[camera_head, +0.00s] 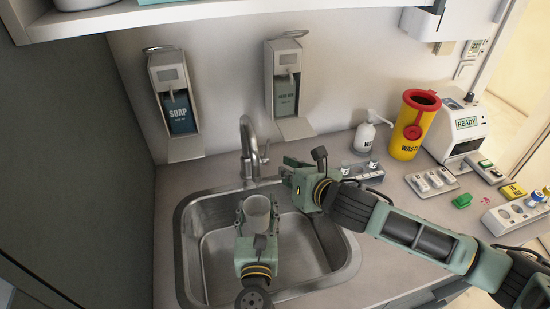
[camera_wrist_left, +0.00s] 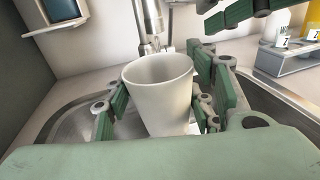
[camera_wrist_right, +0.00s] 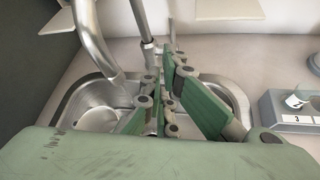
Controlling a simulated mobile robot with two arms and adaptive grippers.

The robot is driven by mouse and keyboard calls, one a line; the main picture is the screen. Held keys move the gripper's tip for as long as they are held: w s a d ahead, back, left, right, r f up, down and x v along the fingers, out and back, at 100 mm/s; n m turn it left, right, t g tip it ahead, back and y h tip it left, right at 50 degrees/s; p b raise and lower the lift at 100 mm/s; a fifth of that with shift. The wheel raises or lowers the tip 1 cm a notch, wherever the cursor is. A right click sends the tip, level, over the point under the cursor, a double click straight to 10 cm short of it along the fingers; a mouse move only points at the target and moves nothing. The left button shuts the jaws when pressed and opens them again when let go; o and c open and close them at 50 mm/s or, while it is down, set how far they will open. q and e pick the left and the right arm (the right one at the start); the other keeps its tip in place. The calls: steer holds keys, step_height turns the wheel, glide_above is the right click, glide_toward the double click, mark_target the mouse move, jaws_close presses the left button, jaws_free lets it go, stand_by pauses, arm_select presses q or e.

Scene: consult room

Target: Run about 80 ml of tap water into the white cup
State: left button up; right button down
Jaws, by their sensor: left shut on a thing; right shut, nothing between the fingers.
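The white cup (camera_head: 257,208) is upright and held over the sink by my left gripper (camera_head: 257,222), which is shut on it. In the left wrist view the cup (camera_wrist_left: 160,95) sits between the green fingers, its visible inner wall bare. The metal tap (camera_head: 246,145) stands behind the cup at the sink's back edge; it also shows in the left wrist view (camera_wrist_left: 152,22). My right gripper (camera_head: 287,172) is shut and empty, just right of the tap. In the right wrist view its fingertips are close to the tap's lever (camera_wrist_right: 149,48); contact is unclear.
The steel sink (camera_head: 188,262) lies below both grippers. Soap (camera_head: 178,108) and second (camera_head: 285,88) dispensers hang on the wall. To the right stand a white pump bottle (camera_head: 365,135), a yellow waste bin (camera_head: 412,128), a device marked READY (camera_head: 462,138) and small racks.

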steer(key=s+d+n+h, duration=0.1)
steer(key=s+d+n, duration=0.1)
steer(key=n, duration=0.1)
glide_toward(266, 152)
step_height(266, 152, down, 2)
steer(key=w, duration=0.3)
steer(key=shift+a+f+g, duration=0.2)
steer(key=shift+a+g, duration=0.1)
steer(key=shift+a, duration=0.15)
steer(key=shift+w+a+r, duration=0.2)
steer(key=shift+w+r, duration=0.65)
steer(key=shift+w, duration=0.25)
